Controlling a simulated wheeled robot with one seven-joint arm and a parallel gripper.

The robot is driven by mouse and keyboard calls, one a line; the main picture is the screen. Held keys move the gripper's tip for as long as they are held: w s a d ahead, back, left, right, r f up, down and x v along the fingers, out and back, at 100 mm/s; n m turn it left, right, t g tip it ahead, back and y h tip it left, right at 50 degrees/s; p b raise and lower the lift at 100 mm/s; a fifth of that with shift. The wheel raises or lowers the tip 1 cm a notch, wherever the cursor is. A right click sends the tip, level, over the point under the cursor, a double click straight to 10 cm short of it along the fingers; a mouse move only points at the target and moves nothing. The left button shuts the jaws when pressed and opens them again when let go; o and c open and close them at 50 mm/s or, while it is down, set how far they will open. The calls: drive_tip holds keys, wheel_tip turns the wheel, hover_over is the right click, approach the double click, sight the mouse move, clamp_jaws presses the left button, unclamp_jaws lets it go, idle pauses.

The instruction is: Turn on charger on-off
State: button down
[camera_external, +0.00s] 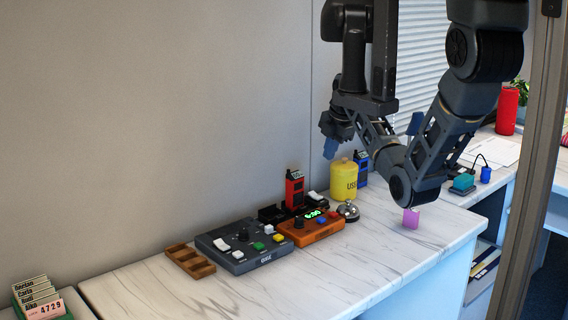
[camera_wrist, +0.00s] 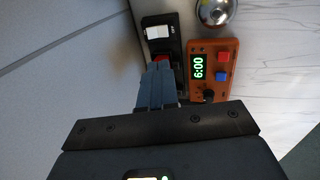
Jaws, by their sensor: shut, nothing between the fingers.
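The black charger (camera_external: 270,214) stands against the wall on the marble counter, with a red radio (camera_external: 294,189) upright in it. Its white on-off switch (camera_external: 316,196) is at the right end. In the wrist view the charger (camera_wrist: 172,18) is at top centre, with the white switch (camera_wrist: 158,32) beside a small label that seems to read OFF. My gripper (camera_external: 329,148) is shut and empty, pointing down above the counter, near the wall and clear of the switch. Its blue-grey fingers (camera_wrist: 158,70) hide part of the charger and most of the radio in the wrist view.
An orange timer box (camera_external: 312,228) showing 6:00, a silver bell (camera_external: 348,210) and a yellow canister (camera_external: 344,182) stand close by. A grey control box (camera_external: 243,244) and a wooden tray (camera_external: 190,261) are to the left. The front counter is clear.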

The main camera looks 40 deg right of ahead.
sight(313, 193)
drive_tip(key=shift+w+f, duration=0.1)
drive_tip(key=b, duration=0.2)
drive_tip(key=w+b, duration=0.1)
drive_tip(key=b, duration=0.1)
drive_tip(key=shift+w+d+r+b, duration=0.1)
drive_tip(key=shift+r+b, duration=0.15)
drive_tip(key=shift+b, duration=0.1)
drive_tip(key=x, duration=0.7)
drive_tip(key=p+x, duration=0.1)
drive_tip(key=x, duration=0.6)
drive_tip(key=shift+w, duration=0.25)
